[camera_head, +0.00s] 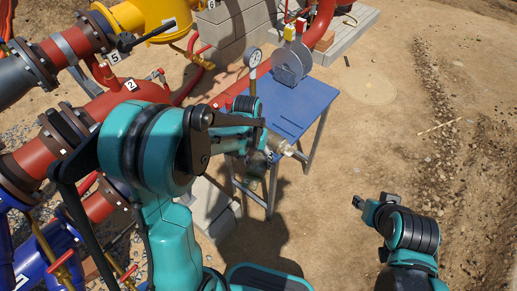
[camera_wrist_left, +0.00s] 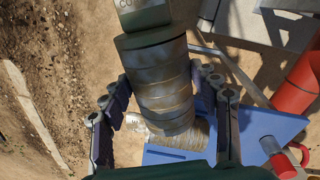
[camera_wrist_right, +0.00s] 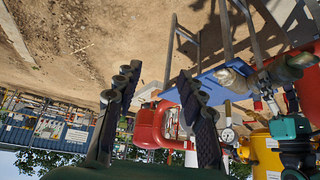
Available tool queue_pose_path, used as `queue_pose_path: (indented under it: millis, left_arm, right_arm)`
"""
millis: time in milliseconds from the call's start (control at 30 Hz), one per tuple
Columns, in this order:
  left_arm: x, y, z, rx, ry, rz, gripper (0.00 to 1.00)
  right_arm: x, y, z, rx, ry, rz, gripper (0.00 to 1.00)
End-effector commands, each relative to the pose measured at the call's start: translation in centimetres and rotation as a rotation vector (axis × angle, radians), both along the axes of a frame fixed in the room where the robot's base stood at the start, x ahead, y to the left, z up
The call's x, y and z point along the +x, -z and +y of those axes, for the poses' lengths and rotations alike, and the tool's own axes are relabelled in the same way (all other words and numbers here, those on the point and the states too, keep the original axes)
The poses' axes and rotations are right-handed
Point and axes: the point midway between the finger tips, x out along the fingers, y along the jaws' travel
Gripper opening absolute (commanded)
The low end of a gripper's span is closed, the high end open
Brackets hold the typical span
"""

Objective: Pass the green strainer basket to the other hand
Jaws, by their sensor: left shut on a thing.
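The green strainer basket (camera_wrist_left: 160,72), a banded tan mesh cylinder with a dark green end, is between the fingers of my left gripper (camera_wrist_left: 162,84) in the left wrist view. The gripper is shut on it. In the head view my left gripper (camera_head: 264,150) is over the near end of the blue table, and my arm hides much of the basket. My right gripper (camera_wrist_right: 158,78) is open and empty in the right wrist view. In the head view my right gripper (camera_head: 358,202) is low at the right, well apart from the basket.
A pressure gauge (camera_head: 252,58) and red pipes (camera_head: 108,103) are at the left. Bare sandy ground (camera_head: 370,140) is clear at the right.

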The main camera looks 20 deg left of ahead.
Motion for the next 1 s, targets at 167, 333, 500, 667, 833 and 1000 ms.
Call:
queue_pose_path:
  millis: [167,333,500,667,833,1000]
  left_arm:
    - [2.3,-2.9,-4.0,0.001,0.038,0.001,0.25]
    - [4.6,-5.8,-7.8,0.003,0.073,0.002,0.25]
    - [6.6,-8.2,-11.0,0.004,0.1,0.003,0.25]
    - [7.7,-9.6,-12.9,0.005,0.117,0.003,0.25]
    - [8.1,-10.1,-13.5,0.005,0.122,0.003,0.25]
    - [8.1,-10.2,-13.6,0.005,0.122,0.003,0.25]
  right_arm:
    - [0.0,0.0,0.0,0.0,0.0,0.0,0.4]
    - [0.0,0.0,0.0,0.0,0.0,0.0,0.4]
    - [0.0,0.0,0.0,0.0,0.0,0.0,0.4]
    - [0.0,0.0,0.0,0.0,0.0,0.0,0.4]
    - [0.4,-0.3,0.5,0.015,0.0,0.003,0.8]
    - [2.9,-1.7,3.3,0.104,0.012,0.025,0.86]
